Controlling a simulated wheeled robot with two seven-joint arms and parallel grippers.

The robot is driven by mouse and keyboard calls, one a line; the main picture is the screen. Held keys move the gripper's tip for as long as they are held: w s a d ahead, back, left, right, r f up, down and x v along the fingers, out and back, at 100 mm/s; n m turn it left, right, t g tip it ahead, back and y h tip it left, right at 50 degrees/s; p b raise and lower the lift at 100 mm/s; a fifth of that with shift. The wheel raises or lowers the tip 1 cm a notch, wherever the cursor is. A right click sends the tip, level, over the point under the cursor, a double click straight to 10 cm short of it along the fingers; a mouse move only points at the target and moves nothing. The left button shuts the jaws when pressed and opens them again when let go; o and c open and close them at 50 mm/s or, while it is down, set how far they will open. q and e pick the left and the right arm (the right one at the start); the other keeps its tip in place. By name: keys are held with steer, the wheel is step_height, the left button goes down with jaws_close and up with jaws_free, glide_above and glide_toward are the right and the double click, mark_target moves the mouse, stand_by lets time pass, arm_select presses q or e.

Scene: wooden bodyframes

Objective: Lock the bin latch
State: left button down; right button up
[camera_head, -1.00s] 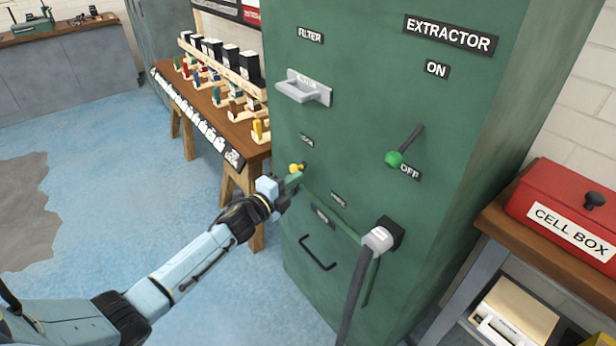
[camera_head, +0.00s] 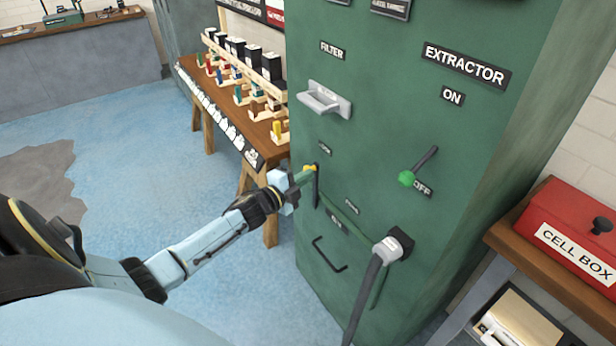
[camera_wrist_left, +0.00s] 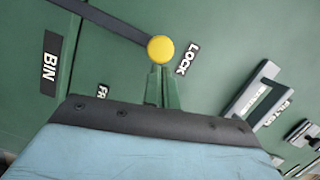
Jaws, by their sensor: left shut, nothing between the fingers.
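The bin latch is a dark lever (camera_head: 316,188) with a yellow knob (camera_head: 309,168) on the green extractor cabinet. In the head view the lever stands about upright, knob at its top, just below a small label (camera_head: 325,148). In the left wrist view the yellow knob (camera_wrist_left: 160,48) is beside the LOCK label (camera_wrist_left: 187,58), and the dark lever (camera_wrist_left: 115,22) runs to the upper left. My left gripper (camera_head: 300,179) is shut and empty, its green fingertips (camera_wrist_left: 161,82) right at the knob; contact is unclear. My right gripper is not in view.
Below the latch are a bin handle (camera_head: 328,255) and a hose (camera_head: 365,290) on a grey fitting. A green-knobbed switch (camera_head: 407,178) is to the right, the filter handle (camera_head: 323,98) above. A workbench (camera_head: 225,110) stands left; a red cell box (camera_head: 575,235) is right.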

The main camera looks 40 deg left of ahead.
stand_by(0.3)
arm_select(q)
steer(key=s+d+r+p, duration=0.2)
steer(key=s+p, duration=0.1)
steer(key=s, duration=0.8)
steer(key=shift+d, duration=0.25)
steer(key=shift+s, duration=0.1)
steer(key=shift+f, duration=0.15)
